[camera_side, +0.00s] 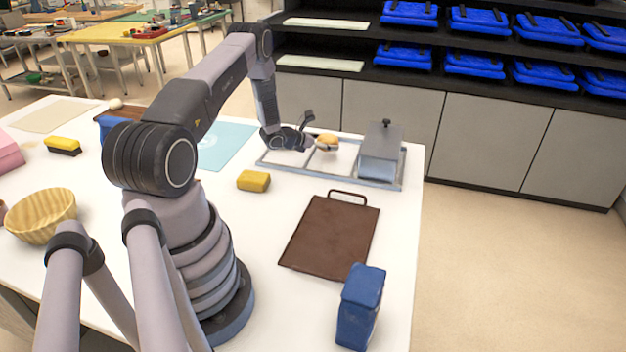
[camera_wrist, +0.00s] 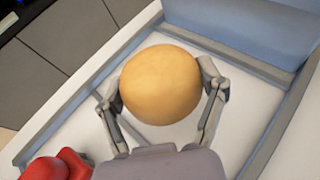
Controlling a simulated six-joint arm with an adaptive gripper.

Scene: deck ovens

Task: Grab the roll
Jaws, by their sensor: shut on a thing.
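The roll (camera_side: 327,141) is round and golden brown. It sits between the fingers of my gripper (camera_side: 318,145), above the grey metal frame (camera_side: 270,166) at the back of the white table. In the wrist view the roll (camera_wrist: 160,84) fills the middle, with one finger of my gripper (camera_wrist: 163,90) touching each side. The gripper is shut on it. Whether the roll still touches the surface below is hard to tell.
A grey metal box with a knobbed lid (camera_side: 381,152) stands in the right part of the frame. A brown board (camera_side: 330,238), a yellow sponge (camera_side: 253,181), a blue carton (camera_side: 360,305) and a wooden bowl (camera_side: 42,215) are on the table. A red thing (camera_wrist: 58,166) shows at the wrist view's lower left.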

